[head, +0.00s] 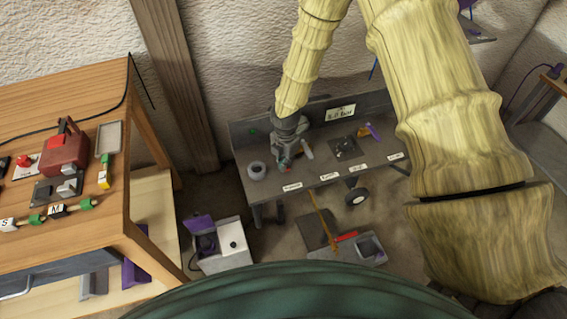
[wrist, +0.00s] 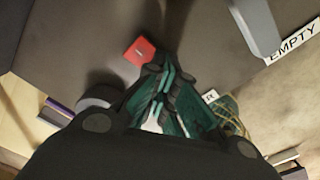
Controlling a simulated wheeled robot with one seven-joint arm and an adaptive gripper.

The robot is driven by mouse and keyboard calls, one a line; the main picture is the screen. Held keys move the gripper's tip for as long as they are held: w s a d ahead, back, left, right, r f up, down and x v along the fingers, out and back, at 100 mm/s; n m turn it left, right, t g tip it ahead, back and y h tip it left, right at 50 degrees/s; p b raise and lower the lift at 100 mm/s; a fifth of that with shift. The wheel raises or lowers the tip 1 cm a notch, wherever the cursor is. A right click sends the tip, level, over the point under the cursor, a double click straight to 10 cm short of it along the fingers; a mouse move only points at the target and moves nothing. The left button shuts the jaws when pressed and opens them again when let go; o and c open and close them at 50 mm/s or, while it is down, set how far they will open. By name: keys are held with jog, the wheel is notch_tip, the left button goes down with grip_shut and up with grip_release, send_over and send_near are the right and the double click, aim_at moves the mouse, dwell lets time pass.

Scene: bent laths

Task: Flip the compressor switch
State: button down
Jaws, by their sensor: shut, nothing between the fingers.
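My gripper (head: 286,160) is over the left part of the grey bench (head: 270,172), fingers pointing down. In the wrist view my gripper (wrist: 160,82) has its green fingers together and holds nothing. A small red block (wrist: 139,52) is just beyond the fingertips; I cannot tell whether they touch it. No part is clearly marked as the compressor switch, and I cannot tell whether the red block is it. A sign that seems to read "5.0 bar" (head: 340,113) is on the bench's back panel.
A grey ring-shaped thing (head: 257,171) stands left of my gripper. White labels (head: 330,177) line the bench's front edge; one reads "EMPTY" (wrist: 294,42). A wooden table (head: 150,232) at left holds a red device (head: 66,152). An open-lidded box (head: 222,248) is on the floor.

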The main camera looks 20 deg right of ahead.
jog(key=shift+r+p, duration=2.8)
jog(key=shift+r, duration=0.6)
